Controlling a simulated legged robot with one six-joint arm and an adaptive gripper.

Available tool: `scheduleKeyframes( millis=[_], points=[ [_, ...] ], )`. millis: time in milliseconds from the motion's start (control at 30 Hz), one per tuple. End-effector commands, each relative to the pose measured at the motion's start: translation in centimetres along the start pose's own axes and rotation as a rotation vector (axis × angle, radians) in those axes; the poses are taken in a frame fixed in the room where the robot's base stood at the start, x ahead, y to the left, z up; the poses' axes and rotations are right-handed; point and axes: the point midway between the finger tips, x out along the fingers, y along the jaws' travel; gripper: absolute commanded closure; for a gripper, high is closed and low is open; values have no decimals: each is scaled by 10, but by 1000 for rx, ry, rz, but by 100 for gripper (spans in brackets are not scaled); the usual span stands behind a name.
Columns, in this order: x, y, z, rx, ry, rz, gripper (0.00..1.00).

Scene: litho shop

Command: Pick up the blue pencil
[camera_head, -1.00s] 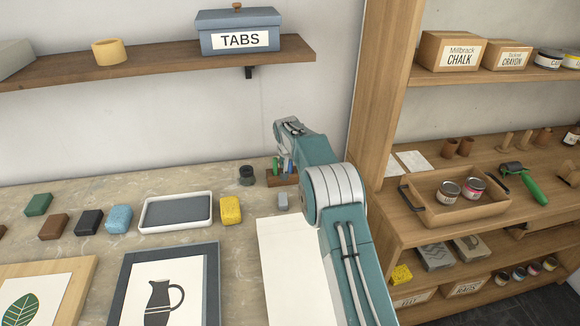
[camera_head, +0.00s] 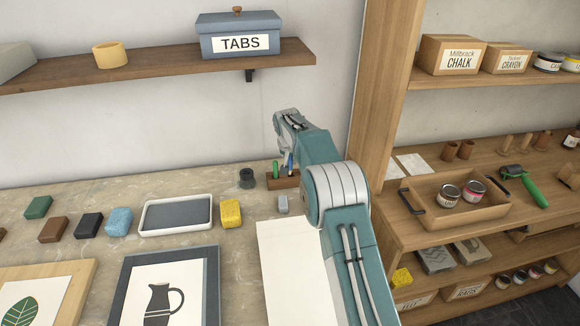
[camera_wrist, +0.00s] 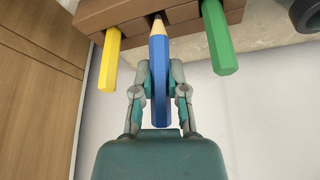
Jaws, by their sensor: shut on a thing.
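The blue pencil (camera_wrist: 160,75) is between the fingers of my gripper (camera_wrist: 160,88) in the wrist view, and the gripper is shut on it. The pencil's sharpened tip points toward the wooden holder (camera_wrist: 130,10), in front of its middle slot. A yellow pencil (camera_wrist: 109,60) and a green pencil (camera_wrist: 218,38) sit in the holder on either side. In the head view the blue pencil (camera_head: 290,162) is a small blue shape by the holder (camera_head: 284,183), and my arm hides most of the gripper.
A dark round pot (camera_head: 247,178) stands left of the holder. A grey block (camera_head: 283,204), yellow sponge (camera_head: 230,213) and white tray (camera_head: 150,221) are on the counter. A shelf (camera_head: 150,67) hangs above, and a wooden cabinet side (camera_head: 375,90) rises to the right.

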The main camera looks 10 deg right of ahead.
Motion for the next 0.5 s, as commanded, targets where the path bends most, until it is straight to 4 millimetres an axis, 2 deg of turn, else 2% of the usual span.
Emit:
scheduleKeyframes(
  millis=[167, 367, 500],
  points=[
    [-28, 5, 7, 0, 2, 0, 100],
    [-72, 14, 21, -1, 2, 0, 100],
    [-91, 21, 41, -2, 0, 1, 100]
  ],
)
